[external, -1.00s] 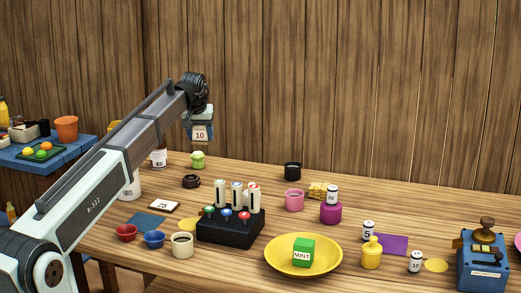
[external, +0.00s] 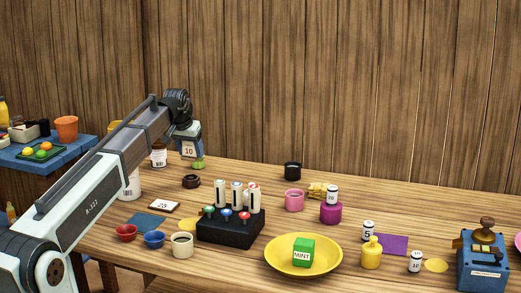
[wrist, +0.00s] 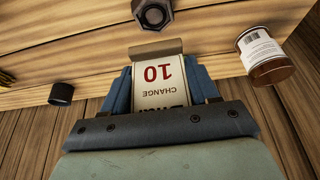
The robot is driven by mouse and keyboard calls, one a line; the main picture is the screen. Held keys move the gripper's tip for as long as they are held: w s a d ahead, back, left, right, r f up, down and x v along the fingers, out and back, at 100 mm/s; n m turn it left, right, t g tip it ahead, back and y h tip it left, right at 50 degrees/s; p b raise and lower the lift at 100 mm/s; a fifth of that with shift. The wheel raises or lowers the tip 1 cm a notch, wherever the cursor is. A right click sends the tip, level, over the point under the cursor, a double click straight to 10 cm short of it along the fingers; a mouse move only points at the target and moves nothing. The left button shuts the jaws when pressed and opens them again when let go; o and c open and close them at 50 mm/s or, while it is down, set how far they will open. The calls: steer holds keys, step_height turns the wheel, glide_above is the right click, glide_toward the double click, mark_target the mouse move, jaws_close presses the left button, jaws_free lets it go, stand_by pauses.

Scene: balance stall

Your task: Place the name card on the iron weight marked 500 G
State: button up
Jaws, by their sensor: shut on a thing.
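My gripper (wrist: 166,92) is shut on the name card (wrist: 157,92), a pale folded card with a red 10 and the word CHANGE, upside down in the wrist view. More dark lettering is partly hidden by the gripper. In the external view the card (external: 189,151) hangs upright above the table's far left part, in front of a green jar. A dark hexagonal iron weight with a round centre (external: 191,181) lies on the table below the card and apart from it. It also shows at the top of the wrist view (wrist: 152,13). Its 500 G marking is not readable.
A brown bottle with a barcode label (wrist: 263,55) and the green jar (external: 198,163) stand close by. A card marked 25 (external: 163,206) lies nearer the front. The black lever box (external: 230,231) stands to the right. A black pot (external: 292,171) is farther right, with bare wood between.

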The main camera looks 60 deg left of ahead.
mark_target(189, 160)
steer(key=shift+f, duration=3)
steer(key=o, duration=1.1)
steer(key=shift+f, duration=0.1)
steer(key=shift+c, duration=0.2)
steer(key=v, duration=1.2)
steer(key=shift+w, duration=0.1)
